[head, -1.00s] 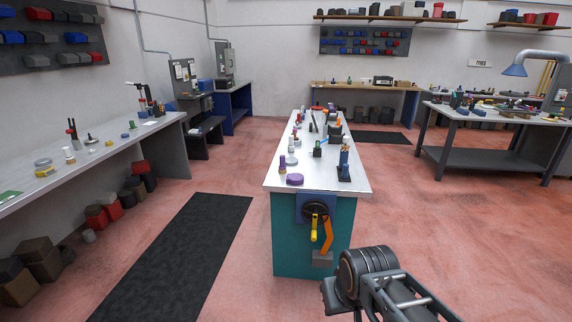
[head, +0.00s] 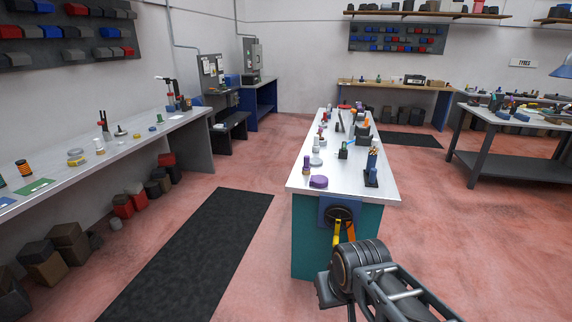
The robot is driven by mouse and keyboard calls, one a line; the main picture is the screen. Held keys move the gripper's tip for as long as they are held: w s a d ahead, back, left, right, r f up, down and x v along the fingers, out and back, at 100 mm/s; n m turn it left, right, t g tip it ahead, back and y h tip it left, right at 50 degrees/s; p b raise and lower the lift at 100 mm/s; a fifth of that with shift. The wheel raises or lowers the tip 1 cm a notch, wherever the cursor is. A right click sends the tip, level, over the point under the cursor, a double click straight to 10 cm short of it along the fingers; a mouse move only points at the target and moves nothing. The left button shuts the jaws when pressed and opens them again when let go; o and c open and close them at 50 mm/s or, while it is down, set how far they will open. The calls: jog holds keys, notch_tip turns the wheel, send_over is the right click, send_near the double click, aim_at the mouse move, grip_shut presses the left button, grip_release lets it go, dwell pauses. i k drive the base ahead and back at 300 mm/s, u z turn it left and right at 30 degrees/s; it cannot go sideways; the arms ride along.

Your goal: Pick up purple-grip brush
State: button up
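I cannot make out a purple-grip brush for certain. On the middle bench (head: 333,193), a flat purple round thing (head: 318,181) lies near the front edge. A small upright thing with purple on it (head: 306,169) stands just behind it. A dark blue holder (head: 371,176) with thin brown sticks (head: 373,155) stands at the bench's near right; what the sticks are is too small to tell. My arm shows at the lower right, in front of the bench end. My gripper's fingers are not in view.
A long bench (head: 110,150) with small items runs along the left wall. A dark mat (head: 190,255) lies on the open floor between it and the middle bench. Bins (head: 45,263) stand below the left bench. Another table (head: 515,167) stands at the right.

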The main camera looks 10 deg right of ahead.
aim_at(306, 170)
jog(key=u, duration=0.6)
jog(key=i, duration=2.25)
jog(key=z, duration=1)
jog(key=i, duration=0.85)
jog(key=z, duration=0.75)
